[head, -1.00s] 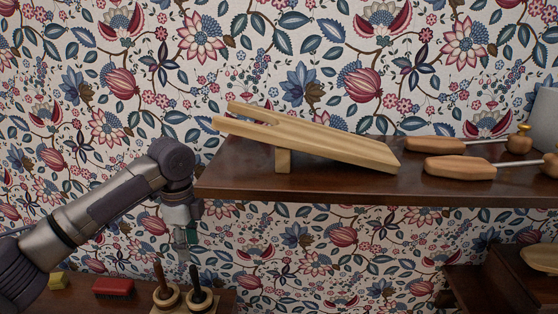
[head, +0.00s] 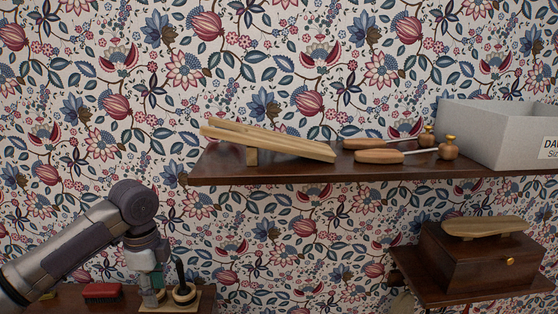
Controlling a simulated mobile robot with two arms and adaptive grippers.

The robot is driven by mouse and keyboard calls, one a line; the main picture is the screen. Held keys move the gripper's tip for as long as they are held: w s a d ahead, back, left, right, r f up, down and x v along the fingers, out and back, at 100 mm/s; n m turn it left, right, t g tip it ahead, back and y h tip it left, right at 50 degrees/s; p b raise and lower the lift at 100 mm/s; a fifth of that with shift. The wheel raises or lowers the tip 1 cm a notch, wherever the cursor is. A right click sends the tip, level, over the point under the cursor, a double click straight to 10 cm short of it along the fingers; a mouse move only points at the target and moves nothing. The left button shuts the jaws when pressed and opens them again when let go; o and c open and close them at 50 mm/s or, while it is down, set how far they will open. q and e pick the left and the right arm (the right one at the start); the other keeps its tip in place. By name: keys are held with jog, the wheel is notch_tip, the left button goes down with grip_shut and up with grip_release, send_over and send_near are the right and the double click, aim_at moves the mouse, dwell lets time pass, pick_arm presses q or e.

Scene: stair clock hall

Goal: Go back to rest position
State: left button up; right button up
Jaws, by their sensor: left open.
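My left gripper (head: 151,292) is at the lower left of the head view, pointing down over the wooden stand (head: 205,299) on the lower surface. The stand holds dark-handled tools in round wooden rings (head: 184,295). The gripper is in front of the stand's left part and hides some of it. I see nothing held between its fingers, and whether it touches the stand cannot be told. My right gripper is not in view.
A shelf (head: 300,174) holds a slanted wooden boot jack (head: 270,142), two wooden-handled tools (head: 380,156) and a grey box (head: 500,130). A red brush (head: 102,291) lies left of my gripper. A wooden chest (head: 470,262) stands on a lower shelf at right.

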pick_arm(q)
jog(key=s+d+f+n+t+h, duration=0.1)
jog(key=s+d+f+n+h, duration=0.15)
jog(key=s+d+f, duration=0.65)
jog(key=s+d+f+n+t+h, duration=0.1)
jog(key=s+d+f+n, duration=0.3)
jog(key=s+d+f, duration=0.5)
jog(key=s+a+f+n+t+y, duration=0.2)
jog(key=s+a+f+n+y, duration=0.15)
jog(key=s+a+n, duration=0.7)
notch_tip(320, 180, down, 27)
jog(key=s+a+m+g, duration=0.2)
jog(key=s+a+f+g, duration=0.1)
jog(key=s+a+f, duration=0.1)
jog(key=s+f, duration=1.4)
jog(key=shift+s+a+f+b, duration=0.25)
jog(key=shift+a+b, duration=0.1)
jog(key=shift+b, duration=0.1)
